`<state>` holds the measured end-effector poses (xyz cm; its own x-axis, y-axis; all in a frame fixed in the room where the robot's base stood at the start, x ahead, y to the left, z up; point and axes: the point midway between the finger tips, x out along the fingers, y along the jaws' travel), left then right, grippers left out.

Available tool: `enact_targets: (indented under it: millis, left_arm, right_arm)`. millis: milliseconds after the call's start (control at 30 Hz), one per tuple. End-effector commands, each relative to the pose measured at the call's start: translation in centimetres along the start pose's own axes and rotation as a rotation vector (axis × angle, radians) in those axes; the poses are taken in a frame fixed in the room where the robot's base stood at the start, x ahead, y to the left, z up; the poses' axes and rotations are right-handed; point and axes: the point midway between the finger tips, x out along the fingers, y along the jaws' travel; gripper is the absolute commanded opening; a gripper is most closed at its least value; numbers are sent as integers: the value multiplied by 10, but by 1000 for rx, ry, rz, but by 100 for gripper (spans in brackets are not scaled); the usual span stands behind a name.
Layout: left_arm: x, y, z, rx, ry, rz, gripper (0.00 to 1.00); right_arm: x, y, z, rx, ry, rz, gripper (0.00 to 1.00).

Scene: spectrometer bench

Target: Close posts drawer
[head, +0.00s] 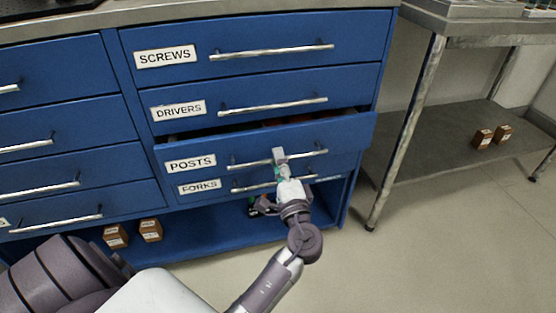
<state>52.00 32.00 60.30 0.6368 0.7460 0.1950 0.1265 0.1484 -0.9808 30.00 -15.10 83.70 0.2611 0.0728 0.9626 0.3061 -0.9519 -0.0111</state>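The posts drawer (215,148) is in the blue cabinet, below the drivers drawer, with a white POSTS label on its front. It stands partly open: its front juts out and a dark gap with some reddish contents shows above it. Its silver bar handle (246,164) runs across the front. My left gripper (280,160) is at the middle of this handle, with its fingertips over or against the bar. The fingers overlap the handle, so I cannot tell whether they are shut on it. My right gripper is not in view.
The screws drawer (185,40), drivers drawer (190,88) and forks drawer (215,187) look shut. Small brown boxes (116,236) stand on the cabinet's open bottom shelf. A metal table (437,90) stands at the right. Floor (450,230) in front of it is clear.

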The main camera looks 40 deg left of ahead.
Motion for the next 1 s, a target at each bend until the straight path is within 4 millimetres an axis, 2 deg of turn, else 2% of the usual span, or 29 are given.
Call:
enact_targets:
  millis: [133,400,467,633,1000]
  left_arm:
    - [9,0,0,0,0,0,37]
    - [10,0,0,1,0,0,37]
    - [10,0,0,1,0,0,28]
    - [10,0,0,0,0,0,0]
    - [10,0,0,0,0,1,0]
  right_arm:
    - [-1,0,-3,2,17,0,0]
    - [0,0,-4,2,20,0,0]
    - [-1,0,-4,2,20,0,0]
    - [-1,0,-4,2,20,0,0]
    - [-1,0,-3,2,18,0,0]
